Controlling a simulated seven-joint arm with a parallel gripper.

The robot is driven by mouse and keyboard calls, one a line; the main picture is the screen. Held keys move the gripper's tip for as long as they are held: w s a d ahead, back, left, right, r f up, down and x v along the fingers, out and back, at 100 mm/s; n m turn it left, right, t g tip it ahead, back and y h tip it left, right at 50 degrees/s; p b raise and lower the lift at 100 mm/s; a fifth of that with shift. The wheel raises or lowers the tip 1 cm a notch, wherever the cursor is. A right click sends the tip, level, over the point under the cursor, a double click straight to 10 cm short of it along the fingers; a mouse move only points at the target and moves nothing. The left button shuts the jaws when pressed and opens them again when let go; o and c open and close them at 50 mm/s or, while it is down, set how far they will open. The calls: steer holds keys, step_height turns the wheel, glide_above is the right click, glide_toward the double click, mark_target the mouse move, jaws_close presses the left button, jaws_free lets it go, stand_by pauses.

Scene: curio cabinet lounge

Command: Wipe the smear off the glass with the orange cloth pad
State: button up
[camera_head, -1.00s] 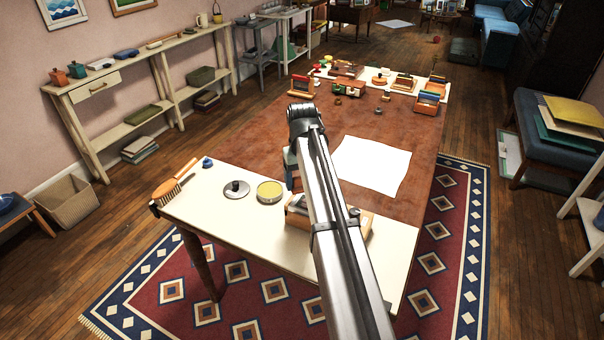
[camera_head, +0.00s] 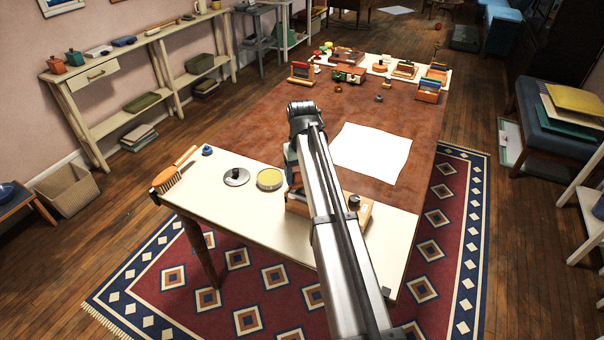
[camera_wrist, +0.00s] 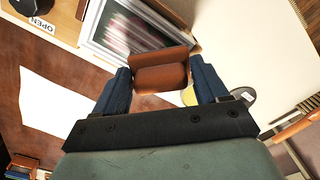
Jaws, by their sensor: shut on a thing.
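My gripper (camera_wrist: 160,82) is shut on the orange cloth pad (camera_wrist: 160,75), which is brownish orange and held between the two dark blue fingers in the wrist view. The framed glass pane (camera_wrist: 112,22) lies just beyond the pad, with a blurry reddish smear (camera_wrist: 122,36) on it. The pad overlaps the frame's near right edge in this view; I cannot tell whether it touches the glass. In the head view my own arm hides the pad, the fingers and most of the glass.
A wooden box (camera_head: 357,212) with a black knob stands beside the glass. A yellow-topped tin (camera_head: 270,179), a dark round lid (camera_head: 236,177) and a brush (camera_head: 170,177) are to the left on the cream tabletop. White paper (camera_head: 371,150) lies beyond.

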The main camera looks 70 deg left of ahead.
steer(key=shift+f, duration=0.7)
stand_by(0.3)
steer(key=shift+w+d, duration=0.1)
steer(key=shift+w+d, duration=2.55)
steer(key=shift+d, duration=0.05)
steer(key=shift+a, duration=0.1)
steer(key=shift+s+a, duration=2.65)
steer(key=shift+s, duration=0.05)
steer(key=shift+r, duration=3)
